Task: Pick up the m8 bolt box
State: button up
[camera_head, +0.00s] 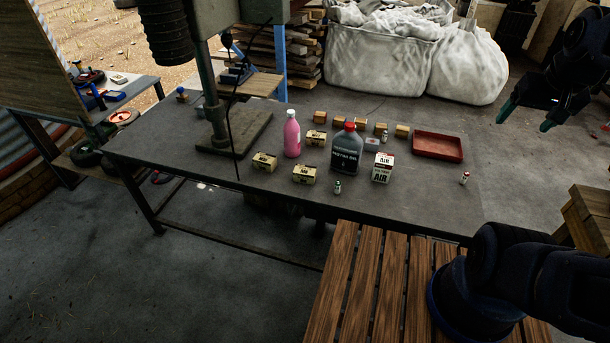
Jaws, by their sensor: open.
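Three small tan boxes with dark printed labels stand on the grey workbench (220,175): a left one (265,162), a front one (304,174) and one farther back (316,138). The print is too small to tell surely which is the m8 bolt box; the front one may read M8. My gripper (531,114) is at the upper right, dark with greenish fingertips. It is open, with nothing seen between its fingers, well to the right of the boxes and apart from them.
Near the boxes stand a pink bottle (292,134), a dark motor oil jug (346,150), a white-and-red air filter box (382,168) and a small bottle (337,187). A red tray (437,146) is at the right. A drill press (207,95) stands at the left.

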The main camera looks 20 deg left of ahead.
notch_tip(320, 180, up, 6)
jog(key=w+a+r+n+g, duration=0.1)
jog(key=w+a+r+n, duration=0.35)
jog(key=w+a, duration=0.45)
jog(key=n+g, duration=0.4)
jog(key=n, duration=1)
send_over(305, 170)
notch_tip(305, 170, down, 46)
jog(key=shift+w+f, duration=0.1)
jog(key=shift+f, duration=5.5)
jog(key=shift+a, duration=0.1)
jog(key=c, duration=1.3)
